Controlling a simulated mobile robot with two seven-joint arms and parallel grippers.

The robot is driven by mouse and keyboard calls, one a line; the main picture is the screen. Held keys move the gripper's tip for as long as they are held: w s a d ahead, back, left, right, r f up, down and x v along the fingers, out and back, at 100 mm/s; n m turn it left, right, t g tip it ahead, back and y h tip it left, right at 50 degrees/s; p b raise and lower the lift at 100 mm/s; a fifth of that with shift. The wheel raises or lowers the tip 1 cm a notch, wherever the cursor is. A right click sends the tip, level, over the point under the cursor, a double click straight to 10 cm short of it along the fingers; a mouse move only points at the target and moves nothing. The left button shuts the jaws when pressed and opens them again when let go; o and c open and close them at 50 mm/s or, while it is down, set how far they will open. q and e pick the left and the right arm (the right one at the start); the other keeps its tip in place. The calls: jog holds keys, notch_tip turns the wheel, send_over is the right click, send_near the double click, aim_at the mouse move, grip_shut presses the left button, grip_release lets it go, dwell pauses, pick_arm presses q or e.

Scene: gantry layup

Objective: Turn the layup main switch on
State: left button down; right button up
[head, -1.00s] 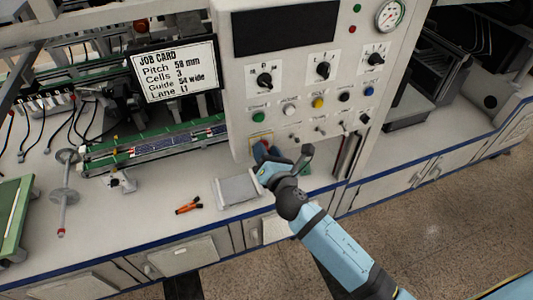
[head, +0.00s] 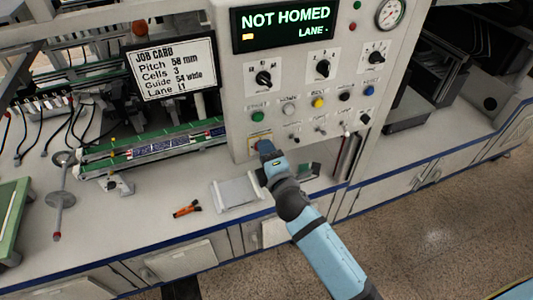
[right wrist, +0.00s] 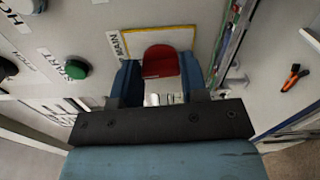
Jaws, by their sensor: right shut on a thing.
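The main switch has a red handle (right wrist: 160,62) on a yellow-edged plate labelled MAIN, low on the control panel. In the head view the edge of its plate (head: 254,139) shows, and my gripper hides most of the rest. My right gripper (right wrist: 160,88) is shut on the red handle, with one blue finger on each side of it. In the head view this gripper (head: 264,148) reaches the lower left of the panel. The panel display (head: 284,24) is lit and reads NOT HOMED, LANE. My left gripper is not in view.
A green START button (head: 258,117) sits just above the switch, among several knobs, buttons and toggles. A grey tray (head: 238,191) and an orange-handled tool (head: 187,209) lie on the bench below. A job card (head: 174,68) stands at the left.

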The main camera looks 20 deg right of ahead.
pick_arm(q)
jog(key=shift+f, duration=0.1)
pick_arm(e)
jog(key=shift+m, duration=0.5)
jog(key=o, duration=0.9)
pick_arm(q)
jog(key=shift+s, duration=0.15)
pick_arm(e)
jog(key=shift+s+d, duration=0.1)
